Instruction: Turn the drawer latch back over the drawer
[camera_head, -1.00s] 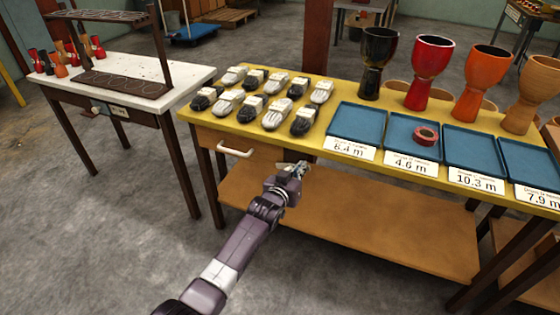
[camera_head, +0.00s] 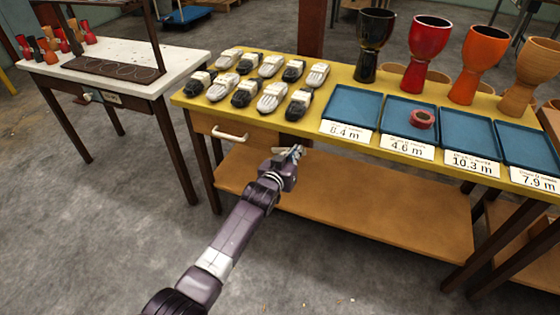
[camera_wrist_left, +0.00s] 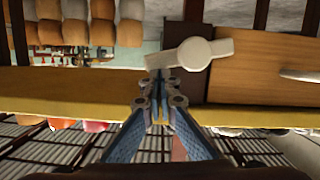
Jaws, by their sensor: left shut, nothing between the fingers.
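The drawer (camera_head: 255,139) with its pale handle (camera_head: 230,134) is under the left end of the yellow table, and looks closed. The left wrist view is upside down; in it the drawer front (camera_wrist_left: 265,68) is at right. The pale latch (camera_wrist_left: 195,54) has its round middle over the dark upright beside the drawer. Its longer arm points left, away from the drawer; its short end reaches the drawer's edge. My left gripper (camera_head: 296,153) is shut and empty; its fingertips (camera_wrist_left: 164,88) are close to the longer arm. Contact is unclear. The right gripper is not in view.
Blue trays (camera_head: 352,107) and goblet drums (camera_head: 428,55) stand to the right. A lower shelf (camera_head: 360,205) lies under the table. A white side table (camera_head: 185,62) is at left. The floor in front is clear.

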